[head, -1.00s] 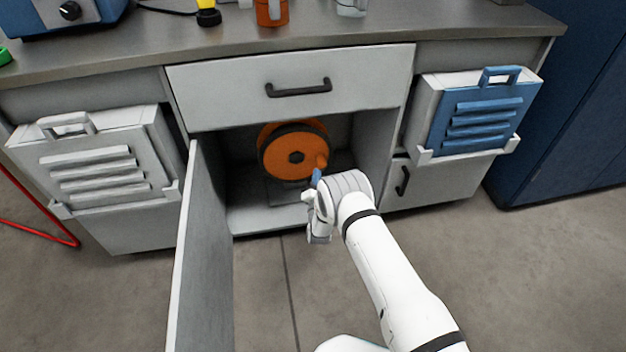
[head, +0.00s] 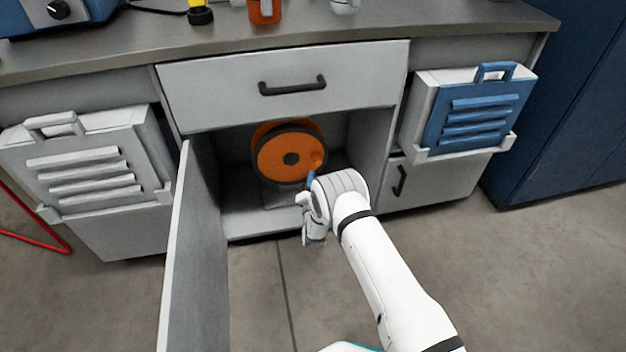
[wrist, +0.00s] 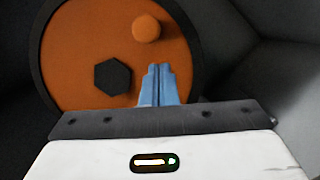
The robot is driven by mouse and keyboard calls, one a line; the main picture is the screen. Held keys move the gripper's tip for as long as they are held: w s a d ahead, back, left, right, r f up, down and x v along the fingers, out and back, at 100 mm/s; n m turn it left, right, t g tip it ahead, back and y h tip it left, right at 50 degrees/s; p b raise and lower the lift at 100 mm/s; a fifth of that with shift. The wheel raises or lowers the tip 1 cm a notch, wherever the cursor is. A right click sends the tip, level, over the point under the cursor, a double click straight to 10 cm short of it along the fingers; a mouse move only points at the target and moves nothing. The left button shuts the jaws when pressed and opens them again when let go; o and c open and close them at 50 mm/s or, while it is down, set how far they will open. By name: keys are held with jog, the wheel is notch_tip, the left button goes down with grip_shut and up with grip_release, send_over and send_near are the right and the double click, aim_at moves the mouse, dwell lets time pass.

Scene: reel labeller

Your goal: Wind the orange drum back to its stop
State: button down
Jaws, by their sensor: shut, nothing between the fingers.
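The orange drum (head: 283,160) stands in the open cupboard under the drawer, facing out. It has a dark rim, a dark hexagonal hub (wrist: 113,77) and a round orange knob (wrist: 146,28). In the head view the knob (head: 317,158) is on the drum's right side. My gripper (wrist: 157,72) has blue fingers, shut together and empty. In the wrist view the fingertips are below the knob and to the right of the hub, apart from the knob in the picture. In the head view the arm hides most of my gripper, and a blue fingertip (head: 310,178) shows just below the knob.
The open cupboard door (head: 195,250) stands out at the left of the opening. A closed drawer (head: 290,85) is above. A grey louvred panel (head: 85,165) hangs at left, a blue one (head: 480,112) at right. The cupboard floor (head: 250,222) is clear at the front.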

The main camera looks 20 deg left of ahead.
jog(key=a+f+p+v, duration=0.1)
jog(key=f+p+v, duration=0.1)
jog(key=v, duration=0.8)
jog(key=shift+s+p, duration=0.3)
jog(key=shift+s, duration=0.05)
